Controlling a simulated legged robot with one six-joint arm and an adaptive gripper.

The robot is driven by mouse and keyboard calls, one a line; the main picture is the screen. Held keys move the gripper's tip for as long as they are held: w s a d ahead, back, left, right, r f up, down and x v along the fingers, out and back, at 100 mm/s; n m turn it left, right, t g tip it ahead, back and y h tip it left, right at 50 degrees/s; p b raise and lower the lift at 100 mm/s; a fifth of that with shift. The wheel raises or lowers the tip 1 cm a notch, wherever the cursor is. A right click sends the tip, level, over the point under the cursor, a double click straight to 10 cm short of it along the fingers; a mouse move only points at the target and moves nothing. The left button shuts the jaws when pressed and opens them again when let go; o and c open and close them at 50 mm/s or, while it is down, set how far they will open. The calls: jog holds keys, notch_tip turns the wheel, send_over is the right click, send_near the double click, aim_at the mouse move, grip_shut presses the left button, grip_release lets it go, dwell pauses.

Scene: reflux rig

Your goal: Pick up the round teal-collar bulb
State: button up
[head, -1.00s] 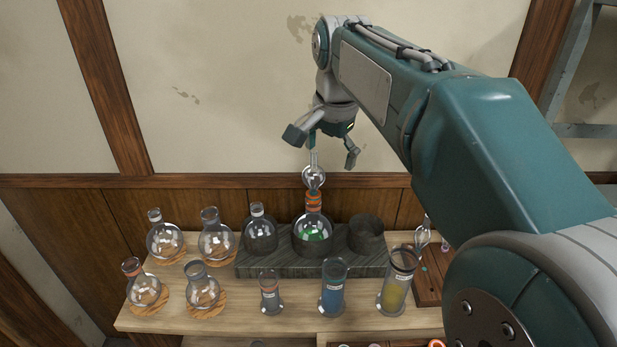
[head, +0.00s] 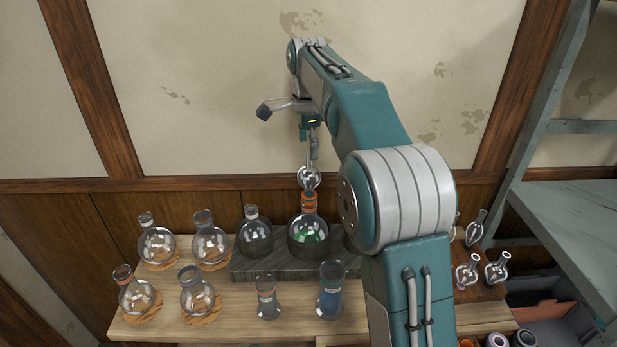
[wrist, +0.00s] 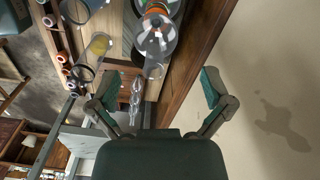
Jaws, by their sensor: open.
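My gripper (head: 288,132) is open and empty, above and behind the glass on the bench. Its two spread fingers show in the wrist view (wrist: 157,92). Several clear glass bulbs stand on a wooden rack at the right, among them a round one (head: 467,271), another round one (head: 497,269) and a slimmer one (head: 476,229). I cannot make out a teal collar on any of them. Another clear bulb (head: 309,178) sits on the orange-collared neck of a flask (head: 309,236) with green liquid, just below my gripper. Rack bulbs also show small in the wrist view (wrist: 136,95).
Several empty flasks stand on cork rings at the left, one in front (head: 197,291). A blue-liquid cylinder (head: 331,290) stands in front of the dark block (head: 262,266). A grey metal frame (head: 545,130) rises at the right. My arm hides part of the bench.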

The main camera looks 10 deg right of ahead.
aim_at(308, 168)
jog(key=shift+s+f, duration=0.15)
jog(key=shift+f, duration=1.4)
jog(key=shift+s+f, duration=0.1)
jog(key=shift+f, duration=1.4)
jog(key=c, duration=0.8)
